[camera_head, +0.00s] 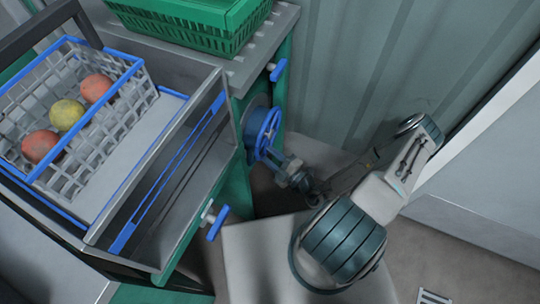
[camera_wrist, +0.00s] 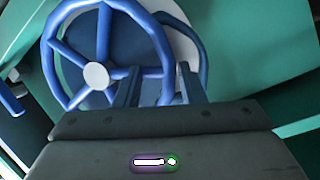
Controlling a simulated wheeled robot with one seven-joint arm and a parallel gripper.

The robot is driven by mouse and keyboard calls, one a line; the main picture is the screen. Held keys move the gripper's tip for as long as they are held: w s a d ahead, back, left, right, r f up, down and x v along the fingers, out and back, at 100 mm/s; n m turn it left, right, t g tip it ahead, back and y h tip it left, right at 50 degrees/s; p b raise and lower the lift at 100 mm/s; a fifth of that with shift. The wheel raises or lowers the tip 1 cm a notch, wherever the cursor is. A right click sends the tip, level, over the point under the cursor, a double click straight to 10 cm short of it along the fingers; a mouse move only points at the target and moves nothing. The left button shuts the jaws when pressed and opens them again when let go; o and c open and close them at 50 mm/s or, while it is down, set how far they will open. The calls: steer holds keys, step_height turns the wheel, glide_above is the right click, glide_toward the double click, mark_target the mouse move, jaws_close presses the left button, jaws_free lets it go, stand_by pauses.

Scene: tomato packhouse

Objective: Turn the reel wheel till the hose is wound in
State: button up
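The blue reel wheel (camera_head: 267,132) is mounted on the side of the green cabinet. In the wrist view the wheel (camera_wrist: 52,62) shows its spokes and a pale round hub, with a dark blue drum behind it. My gripper (camera_head: 287,168) is at the wheel's lower right side in the head view. In the wrist view my gripper (camera_wrist: 160,85) has its two fingers apart, and the right part of the rim passes between them. Gaps seem to show beside the rim, and contact is not clear. I cannot make out the hose for certain.
Blue-handled levers stick out from the cabinet above (camera_head: 278,70) and below (camera_head: 217,223) the wheel. A wire-sided crate (camera_head: 125,128) with three tomatoes stands on the left, and a green crate (camera_head: 200,35) on top. A corrugated wall (camera_head: 350,70) stands behind my arm.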

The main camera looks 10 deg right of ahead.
steer(key=r+v, duration=0.1)
steer(key=v, duration=1.2)
steer(key=shift+s+d+f+p, duration=0.2)
steer(key=shift+s+f+p, duration=0.05)
steer(key=shift+f+p, duration=0.25)
steer(key=s+a+r+m+g+h+p, duration=0.1)
steer(key=r+m+g+h+p, duration=0.4)
steer(key=r, duration=2.5)
steer(key=s+a+r+m+g+h+p, duration=0.1)
steer(key=r+m+g+h+p, duration=0.5)
steer(key=r+m+p, duration=0.8)
step_height(320, 180, up, 16)
steer(key=shift+a+r+m+g, duration=0.1)
steer(key=shift+a+m+g, duration=0.45)
steer(key=shift+g, duration=0.15)
steer(key=shift+s, duration=0.15)
